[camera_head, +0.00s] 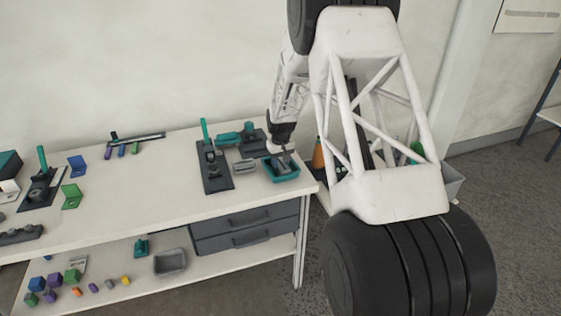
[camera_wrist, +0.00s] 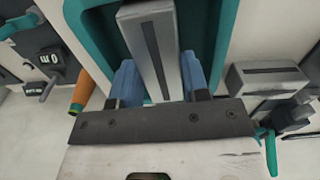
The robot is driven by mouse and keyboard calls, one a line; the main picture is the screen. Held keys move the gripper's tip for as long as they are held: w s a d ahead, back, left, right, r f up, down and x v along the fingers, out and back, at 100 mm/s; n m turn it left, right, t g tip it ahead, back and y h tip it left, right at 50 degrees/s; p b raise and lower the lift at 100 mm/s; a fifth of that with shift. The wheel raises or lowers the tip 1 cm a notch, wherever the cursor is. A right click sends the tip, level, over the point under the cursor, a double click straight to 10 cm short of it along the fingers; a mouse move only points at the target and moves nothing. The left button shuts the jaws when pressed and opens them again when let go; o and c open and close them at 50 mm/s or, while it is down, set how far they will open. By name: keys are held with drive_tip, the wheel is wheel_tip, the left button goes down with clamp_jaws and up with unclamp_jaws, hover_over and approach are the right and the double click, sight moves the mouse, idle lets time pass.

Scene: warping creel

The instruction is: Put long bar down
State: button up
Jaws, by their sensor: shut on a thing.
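The long bar (camera_wrist: 150,40) is a light grey block with a dark slot along its face. In the wrist view it sits between the two blue fingers of my gripper (camera_wrist: 158,78), which are shut on it. The bar is over or inside a teal tray (camera_wrist: 217,35); I cannot tell whether it touches the tray floor. In the head view my gripper (camera_head: 282,150) points down at the teal tray (camera_head: 268,173) near the bench's right end, and the arm and fingers partly hide the grey bar there.
A grey slotted block (camera_head: 246,166) lies just left of the tray. A dark toggle fixture (camera_head: 215,170) stands further left, with a teal tool (camera_head: 236,136) behind. An orange bottle (camera_head: 318,152) is beyond the right edge. The bench top (camera_head: 140,190) is clear at mid-left.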

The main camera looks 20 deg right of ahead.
sight(281, 162)
drive_tip(key=o, duration=1)
drive_tip(key=shift+f, duration=0.1)
wheel_tip(281, 162, up, 12)
drive_tip(key=shift+r, duration=0.15)
idle(0.3)
idle(0.4)
drive_tip(key=shift+r, duration=0.1)
